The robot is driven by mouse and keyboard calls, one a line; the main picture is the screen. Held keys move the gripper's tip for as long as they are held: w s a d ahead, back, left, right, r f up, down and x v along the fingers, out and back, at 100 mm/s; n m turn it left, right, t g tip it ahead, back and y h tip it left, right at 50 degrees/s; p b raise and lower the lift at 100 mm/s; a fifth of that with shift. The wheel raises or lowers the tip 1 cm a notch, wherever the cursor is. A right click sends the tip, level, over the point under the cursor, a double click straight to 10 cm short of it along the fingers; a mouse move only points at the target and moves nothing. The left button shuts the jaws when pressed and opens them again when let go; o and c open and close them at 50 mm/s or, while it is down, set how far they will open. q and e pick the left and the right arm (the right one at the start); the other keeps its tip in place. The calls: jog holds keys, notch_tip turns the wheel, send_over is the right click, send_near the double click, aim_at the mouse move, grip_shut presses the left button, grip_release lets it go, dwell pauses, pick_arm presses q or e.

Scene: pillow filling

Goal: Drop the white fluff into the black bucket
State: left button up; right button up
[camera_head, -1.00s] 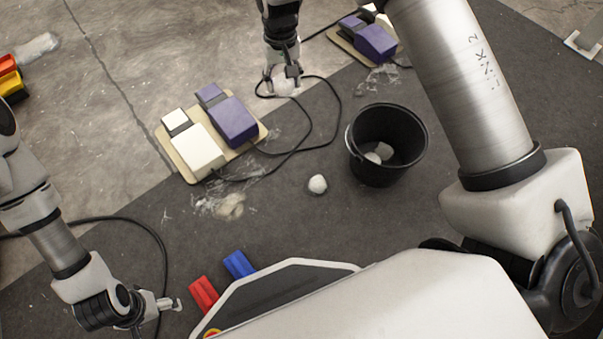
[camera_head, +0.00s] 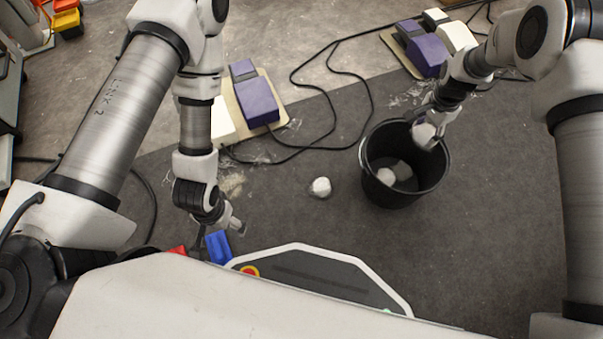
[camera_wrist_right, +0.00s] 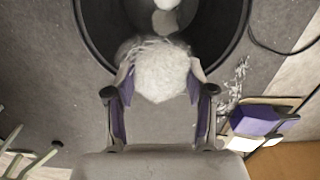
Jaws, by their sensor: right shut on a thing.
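The black bucket (camera_head: 373,183) stands upright on the dark mat, right of centre in the head view, with white lumps of fluff (camera_head: 392,173) inside. My right gripper (camera_head: 427,128) is shut on a piece of white fluff (camera_head: 424,136) at the bucket's upper right rim. In the right wrist view this fluff (camera_wrist_right: 160,72) sits between both fingers, overlapping the near edge of the bucket (camera_wrist_right: 92,38). Another white fluff piece (camera_head: 320,187) lies on the mat left of the bucket. My left gripper (camera_head: 234,224) is left of centre, away from the fluff; its finger opening is unclear.
A board with purple and white pedals (camera_head: 256,102) lies upper left, and a similar one with a purple pedal (camera_head: 424,55) upper right. Black cables (camera_head: 334,114) loop across the floor. Blue (camera_head: 218,246) and red blocks are near my base. The mat below the bucket is clear.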

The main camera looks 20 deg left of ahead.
aim_at(426, 131)
notch_tip(426, 131, down, 2)
jog(key=shift+s+f+m, duration=0.15)
jog(key=shift+f+m, duration=0.05)
jog(key=shift+m, duration=0.1)
notch_tip(426, 131, down, 5)
jog(key=b, duration=0.5)
jog(key=shift+a+f, duration=0.1)
jog(key=shift+f, duration=0.1)
jog(key=o, duration=0.8)
jog(key=shift+o, duration=0.2)
notch_tip(426, 131, up, 12)
